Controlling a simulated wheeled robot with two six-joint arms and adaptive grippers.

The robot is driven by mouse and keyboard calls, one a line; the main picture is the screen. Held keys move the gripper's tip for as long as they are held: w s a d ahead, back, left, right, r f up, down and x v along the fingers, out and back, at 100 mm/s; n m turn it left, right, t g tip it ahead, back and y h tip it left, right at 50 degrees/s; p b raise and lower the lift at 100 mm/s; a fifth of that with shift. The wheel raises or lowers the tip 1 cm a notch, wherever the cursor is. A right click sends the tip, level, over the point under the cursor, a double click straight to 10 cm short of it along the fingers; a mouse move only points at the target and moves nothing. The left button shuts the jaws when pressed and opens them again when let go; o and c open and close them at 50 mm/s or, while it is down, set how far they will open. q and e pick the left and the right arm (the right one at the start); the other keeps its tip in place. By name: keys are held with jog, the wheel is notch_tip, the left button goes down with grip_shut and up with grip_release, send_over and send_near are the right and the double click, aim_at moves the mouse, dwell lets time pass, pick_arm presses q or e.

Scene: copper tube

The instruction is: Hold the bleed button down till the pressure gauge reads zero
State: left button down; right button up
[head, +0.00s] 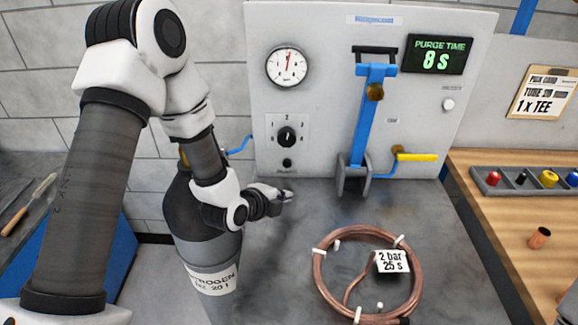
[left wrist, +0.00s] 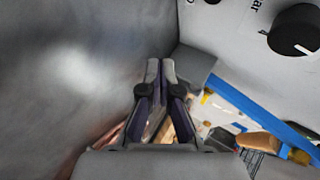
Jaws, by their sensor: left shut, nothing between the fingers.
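The pressure gauge (head: 287,66) is a round white dial at the upper left of the grey panel. Its red needle points almost straight up. The small black button (head: 287,162) sits below the black selector knob (head: 286,137); the label under it is too small to read. My left gripper (head: 287,195) is shut and empty, below and in front of the button and apart from it. In the left wrist view its closed fingers (left wrist: 160,78) point toward the bench and panel, and the knob (left wrist: 294,32) shows at upper right. My right gripper is out of view.
A nitrogen bottle (head: 205,245) stands under my left forearm. A blue lever (head: 365,115) rises right of the button, with a yellow-handled valve (head: 415,157) beyond. A coiled copper tube (head: 320,275) lies on the bench.

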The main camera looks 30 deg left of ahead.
pick_arm(q)
jog(key=shift+w+f, duration=0.1)
jog(key=shift+w, duration=0.55)
jog(key=shift+w+a, duration=0.6)
jog(key=shift+w, duration=0.55)
jog(key=shift+w+a, duration=0.65)
jog(key=shift+w, duration=0.45)
jog(key=shift+w+a, duration=0.6)
jog(key=shift+w, duration=0.55)
jog(key=shift+w, duration=0.1)
jog(key=shift+w+a, duration=0.15)
jog(key=shift+w, duration=0.15)
jog(key=shift+w+a, duration=0.2)
jog(key=shift+w, duration=0.3)
dwell(1.5)
jog(key=shift+s+d+p, duration=0.2)
jog(key=shift+s+p, duration=0.05)
jog(key=shift+s, duration=0.2)
jog(key=shift+s+d+p, duration=0.2)
jog(key=shift+s, duration=0.25)
jog(key=shift+s+d, duration=0.35)
jog(key=shift+s, duration=0.4)
jog(key=shift+s+d, duration=0.4)
jog(key=shift+s, duration=0.35)
jog(key=shift+s+d, duration=0.35)
jog(key=shift+s, duration=0.4)
